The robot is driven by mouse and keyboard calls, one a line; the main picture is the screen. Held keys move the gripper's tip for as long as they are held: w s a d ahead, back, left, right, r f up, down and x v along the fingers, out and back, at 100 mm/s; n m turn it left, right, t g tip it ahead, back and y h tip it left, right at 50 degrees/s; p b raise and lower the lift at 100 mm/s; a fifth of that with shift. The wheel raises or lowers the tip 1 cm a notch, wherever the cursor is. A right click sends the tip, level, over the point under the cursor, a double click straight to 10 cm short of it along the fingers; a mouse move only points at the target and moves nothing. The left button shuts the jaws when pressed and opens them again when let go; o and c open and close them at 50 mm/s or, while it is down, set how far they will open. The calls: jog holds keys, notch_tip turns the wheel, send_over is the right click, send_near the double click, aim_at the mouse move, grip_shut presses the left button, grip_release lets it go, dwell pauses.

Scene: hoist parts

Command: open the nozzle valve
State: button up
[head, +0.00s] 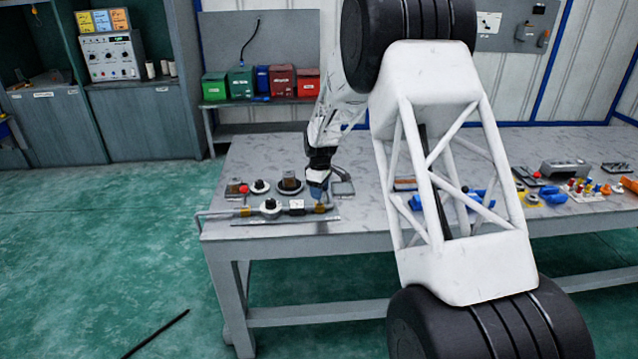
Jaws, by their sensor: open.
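A pipe assembly lies along the front left of the grey workbench (250,167). It carries a round pale valve body with a dark knob (270,205) and brass-coloured fittings near both ends. I cannot tell which part is the nozzle valve, nor how any valve is turned. My gripper (318,192) is open and points down over the right end of the pipe, close to the right brass-coloured fitting (320,209). It is to the right of the dark knob. The fingertips are small and dark blue-grey here, and I cannot tell whether they touch the fitting.
Small round parts (289,184) and a red-knobbed part (243,189) sit behind the pipe. My arm's white lattice link hides the bench middle. Blue, yellow and orange parts (552,195) lie at the right. Coloured bins (282,81) stand on a back shelf.

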jog(key=shift+s+f, duration=0.1)
jog(key=shift+s, duration=0.45)
jog(key=shift+s+f, duration=0.1)
jog(key=shift+s, duration=0.4)
jog(key=shift+o, duration=0.6)
notch_tip(320, 180, up, 8)
jog(key=shift+w, duration=0.2)
dwell(0.6)
jog(key=shift+s, duration=0.1)
